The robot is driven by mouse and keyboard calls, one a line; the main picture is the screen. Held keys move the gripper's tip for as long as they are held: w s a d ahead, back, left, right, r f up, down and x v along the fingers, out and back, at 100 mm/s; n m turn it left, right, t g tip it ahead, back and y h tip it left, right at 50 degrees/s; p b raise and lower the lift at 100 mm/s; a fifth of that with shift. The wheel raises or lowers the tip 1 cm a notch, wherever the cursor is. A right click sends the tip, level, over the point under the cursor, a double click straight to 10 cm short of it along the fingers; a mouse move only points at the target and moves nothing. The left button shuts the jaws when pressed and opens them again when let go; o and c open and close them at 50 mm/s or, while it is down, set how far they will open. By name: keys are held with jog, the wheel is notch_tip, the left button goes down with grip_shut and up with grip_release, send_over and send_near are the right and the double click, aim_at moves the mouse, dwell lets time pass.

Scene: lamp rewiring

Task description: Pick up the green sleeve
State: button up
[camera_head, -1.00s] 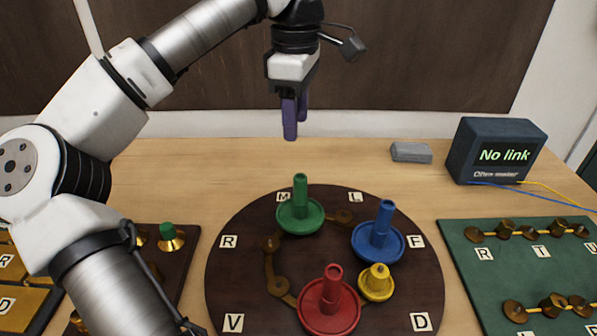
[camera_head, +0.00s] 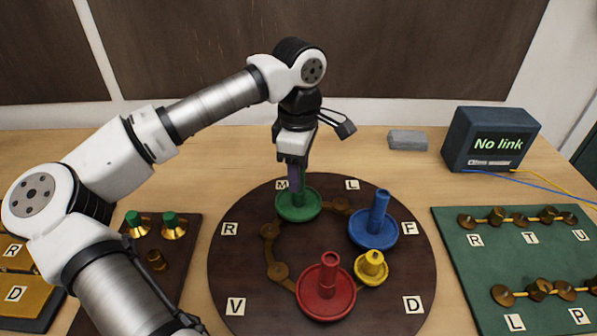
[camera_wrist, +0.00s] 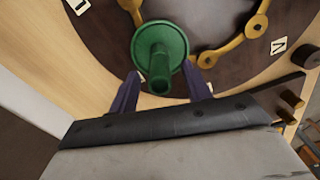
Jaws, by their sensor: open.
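The green sleeve (camera_head: 297,206) stands upright on the far part of the round dark board (camera_head: 240,290), near the letter M. It has a wide flanged base and a narrow stem. My gripper (camera_head: 294,186) points down over it, and its purple fingers hide most of the stem in the head view. In the wrist view the sleeve (camera_wrist: 159,55) lies just ahead of and between the two open fingers (camera_wrist: 160,92). The gripper is open and empty.
A blue sleeve (camera_head: 374,228), a red sleeve (camera_head: 327,290) and a yellow piece (camera_head: 371,266) stand on the same board. A meter reading "No link" (camera_head: 490,140) and a grey block (camera_head: 407,140) stand behind. A green board (camera_head: 450,250) lies right.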

jog(key=shift+f, duration=0.1)
jog(key=shift+c, duration=0.5)
jog(key=c, duration=0.9)
jog(key=shift+c, duration=0.2)
notch_tip(320, 180, up, 28)
jog(key=p, duration=0.4)
jog(key=shift+f+p, duration=0.15)
jog(key=shift+p, duration=0.25)
